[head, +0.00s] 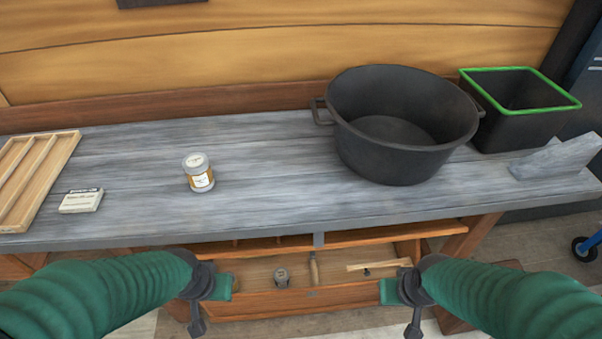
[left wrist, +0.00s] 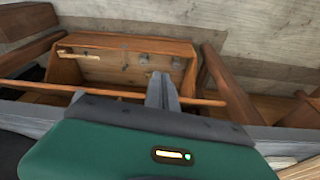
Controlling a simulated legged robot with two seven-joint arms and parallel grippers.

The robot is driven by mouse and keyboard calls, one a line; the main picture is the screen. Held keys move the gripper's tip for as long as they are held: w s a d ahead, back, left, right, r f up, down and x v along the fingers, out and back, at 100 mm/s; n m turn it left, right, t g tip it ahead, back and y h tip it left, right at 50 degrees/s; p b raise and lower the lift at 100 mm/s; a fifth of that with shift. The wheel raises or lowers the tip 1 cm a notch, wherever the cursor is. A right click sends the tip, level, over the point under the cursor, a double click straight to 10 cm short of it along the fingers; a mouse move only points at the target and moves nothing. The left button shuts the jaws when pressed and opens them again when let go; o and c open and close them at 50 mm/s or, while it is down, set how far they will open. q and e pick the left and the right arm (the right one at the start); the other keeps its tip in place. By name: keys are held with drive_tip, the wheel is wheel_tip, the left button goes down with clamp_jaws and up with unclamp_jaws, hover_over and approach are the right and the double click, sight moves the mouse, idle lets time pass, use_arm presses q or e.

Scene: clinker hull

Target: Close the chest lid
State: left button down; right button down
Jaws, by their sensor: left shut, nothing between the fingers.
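The wooden chest (head: 300,300) stands under the front of the workbench with its inside showing. Its lid (head: 390,235) is raised; I see it as a thin orange-brown edge just below the bench top, with a grey latch (head: 318,241) at its middle. The chest also shows in the left wrist view (left wrist: 125,42), beyond the lid edge (left wrist: 85,90). My left gripper (head: 197,326) points down at the chest's left front; its shut, empty fingers show in the left wrist view (left wrist: 161,90). My right gripper (head: 413,328) points down at the right front; its fingers are too small to judge.
Several tools, including a wooden-handled one (head: 314,268), lie in the chest. On the grey bench (head: 260,150) are a black pot (head: 395,160), a green-rimmed bin (head: 515,125), a jar (head: 199,174), a small box (head: 81,201) and a wooden rack (head: 45,165). Bench legs flank the chest.

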use_arm(q)
drive_tip(key=n+t+y+p, duration=0.1)
drive_tip(key=n+t+p, duration=0.1)
drive_tip(key=t+p, duration=0.35)
approach(241, 250)
drive_tip(key=x, duration=0.2)
drive_tip(key=w+x, duration=0.1)
drive_tip(key=x, duration=0.2)
drive_tip(key=r+p+x, duration=0.1)
drive_tip(key=x, duration=0.2)
drive_tip(key=shift+w+a+f, duration=0.1)
drive_tip(key=shift+w+a, duration=0.15)
drive_tip(key=shift+w, duration=0.05)
drive_tip(key=shift+f, duration=0.1)
